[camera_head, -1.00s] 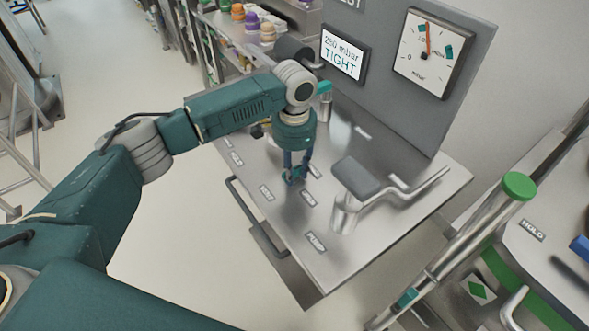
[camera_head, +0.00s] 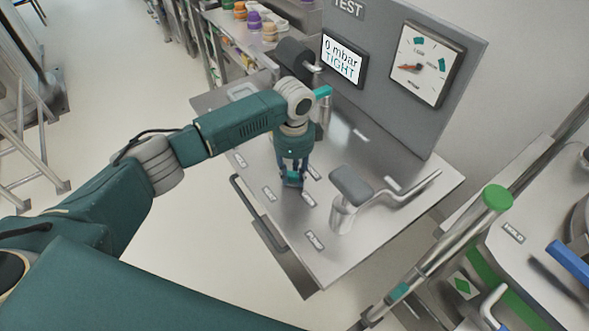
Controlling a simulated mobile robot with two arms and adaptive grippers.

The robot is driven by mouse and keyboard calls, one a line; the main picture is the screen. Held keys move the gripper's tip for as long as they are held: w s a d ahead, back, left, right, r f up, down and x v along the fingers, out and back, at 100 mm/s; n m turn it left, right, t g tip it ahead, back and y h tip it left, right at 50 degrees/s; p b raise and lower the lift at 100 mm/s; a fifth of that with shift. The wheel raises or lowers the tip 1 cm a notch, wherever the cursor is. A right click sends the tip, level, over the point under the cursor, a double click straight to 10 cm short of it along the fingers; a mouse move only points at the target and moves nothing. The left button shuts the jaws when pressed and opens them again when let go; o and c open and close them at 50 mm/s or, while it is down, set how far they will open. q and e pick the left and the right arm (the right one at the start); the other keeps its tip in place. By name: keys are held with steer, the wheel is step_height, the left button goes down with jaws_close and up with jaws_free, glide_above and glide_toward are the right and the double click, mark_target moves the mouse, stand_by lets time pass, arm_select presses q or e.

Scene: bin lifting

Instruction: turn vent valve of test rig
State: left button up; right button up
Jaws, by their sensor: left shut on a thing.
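The test rig is a steel bench (camera_head: 375,215) with a grey upright panel (camera_head: 400,115). My left gripper (camera_head: 292,180) points down over the middle of the bench and is shut on the vent valve, which its fingers mostly hide. Small labels lie on the bench around the fingers. The display (camera_head: 343,58) reads 0 mbar and TIGHT. The round-scale gauge (camera_head: 427,64) has its orange needle pointing left. My right gripper is not in view.
A pump with a grey pad (camera_head: 351,184) and bent steel pipe stands right of my gripper. A bench handle (camera_head: 258,215) runs along the front edge. A green-capped steel tube (camera_head: 440,250) is at lower right. Shelves with colored jars (camera_head: 255,20) stand behind.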

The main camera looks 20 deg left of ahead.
mark_target(292, 175)
arm_select(q)
steer(key=m+p, duration=0.1)
steer(key=m, duration=0.2)
steer(key=shift+a+r+m, duration=0.1)
steer(key=shift+r+m, duration=0.05)
steer(key=shift+m, duration=0.15)
steer(key=m, duration=0.5)
steer(key=shift+a, duration=0.15)
stand_by(0.3)
steer(key=o, duration=1.2)
steer(key=shift+c, duration=0.2)
steer(key=shift+r, duration=0.15)
step_height(292, 175, up, 12)
steer(key=shift+f, duration=0.2)
